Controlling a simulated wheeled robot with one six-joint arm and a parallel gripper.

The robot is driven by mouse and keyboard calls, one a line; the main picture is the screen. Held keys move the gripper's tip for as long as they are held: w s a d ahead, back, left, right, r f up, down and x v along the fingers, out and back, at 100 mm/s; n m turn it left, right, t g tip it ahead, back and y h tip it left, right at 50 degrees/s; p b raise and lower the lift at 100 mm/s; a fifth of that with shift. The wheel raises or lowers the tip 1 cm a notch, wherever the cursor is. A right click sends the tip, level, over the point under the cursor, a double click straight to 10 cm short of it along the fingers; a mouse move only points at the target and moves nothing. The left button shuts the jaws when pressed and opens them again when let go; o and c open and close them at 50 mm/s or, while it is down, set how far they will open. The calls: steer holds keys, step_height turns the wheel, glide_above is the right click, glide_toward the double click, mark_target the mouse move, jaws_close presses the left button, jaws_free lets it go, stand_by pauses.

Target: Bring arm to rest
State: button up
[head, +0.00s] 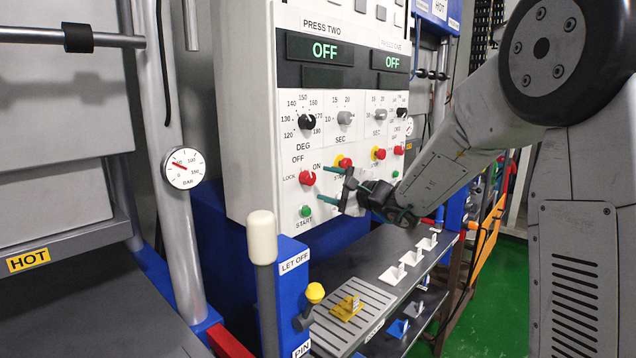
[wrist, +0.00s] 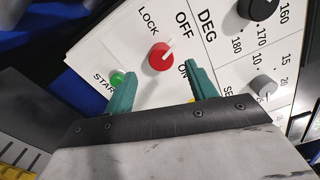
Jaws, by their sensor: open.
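My gripper (head: 329,184) is in front of the lower part of the white control panel (head: 262,130). Its two green fingers are spread apart and hold nothing. In the wrist view the open gripper (wrist: 160,90) has the red LOCK/OFF/ON knob (wrist: 160,56) beyond and between its fingers. The green START button (wrist: 118,78) shows just past the left finger. In the head view the red knob (head: 307,178) and green button (head: 306,211) sit left of the fingers. The display (head: 322,49) reads OFF. My arm reaches in from the right.
A shelf with a slotted tray (head: 350,300) and several white hooks lies below the panel. A white-tipped lever (head: 262,238) and a yellow-knobbed pin (head: 315,293) stand at the front. A pressure gauge (head: 183,168) is at left. Green floor is open at lower right.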

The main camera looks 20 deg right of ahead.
steer(key=shift+v, duration=0.8)
